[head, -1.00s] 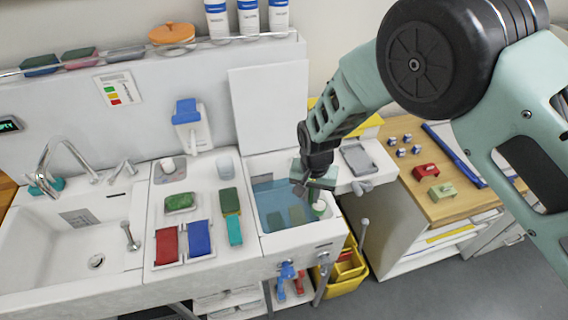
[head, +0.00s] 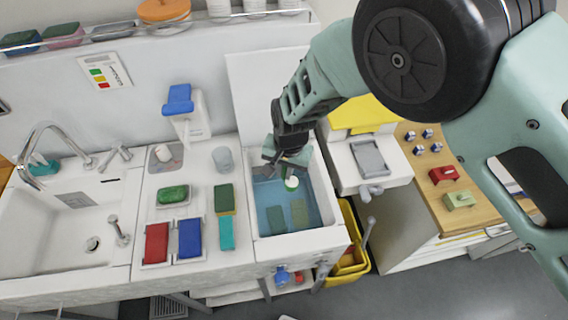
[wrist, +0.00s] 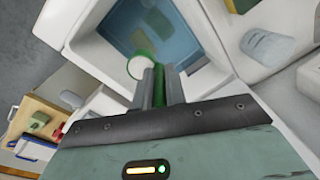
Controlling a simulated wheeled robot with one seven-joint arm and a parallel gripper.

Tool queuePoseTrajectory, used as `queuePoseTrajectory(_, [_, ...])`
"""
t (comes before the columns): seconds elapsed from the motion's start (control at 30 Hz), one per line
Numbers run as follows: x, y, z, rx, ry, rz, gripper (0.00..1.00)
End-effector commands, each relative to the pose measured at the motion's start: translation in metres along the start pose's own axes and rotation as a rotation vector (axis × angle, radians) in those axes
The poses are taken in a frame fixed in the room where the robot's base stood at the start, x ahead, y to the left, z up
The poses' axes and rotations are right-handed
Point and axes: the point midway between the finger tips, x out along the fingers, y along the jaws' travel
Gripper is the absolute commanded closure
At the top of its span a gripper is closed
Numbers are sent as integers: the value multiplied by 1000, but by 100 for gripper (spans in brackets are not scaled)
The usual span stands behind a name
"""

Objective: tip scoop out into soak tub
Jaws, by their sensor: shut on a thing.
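The soak tub (head: 300,241) is a white basin of blue water at the right end of the counter. Two dark greenish blocks lie under the water. My gripper (head: 290,166) is over the back part of the tub, pointing down. It is shut on the green handle of the scoop (head: 291,183), whose round head is white with a green rim. In the wrist view the scoop (wrist: 140,67) shows between the fingers (wrist: 160,88), with the tub's water beyond it. I cannot tell whether the white is contents, or whether the scoop is tilted.
Left of the tub are a clear cup (head: 222,158), a green-and-yellow sponge (head: 224,198), a blue block (head: 190,238) and a red block (head: 156,242). A sink (head: 60,235) is further left. A tall white panel (head: 265,95) stands behind the tub. A wooden desk (head: 430,190) is at right.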

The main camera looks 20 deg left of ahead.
Motion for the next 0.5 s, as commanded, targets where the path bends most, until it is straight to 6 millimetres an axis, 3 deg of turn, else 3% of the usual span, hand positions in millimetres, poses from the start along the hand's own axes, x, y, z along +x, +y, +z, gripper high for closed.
queuePoseTrajectory(0.5, [0,25,3,5,63,-310,100])
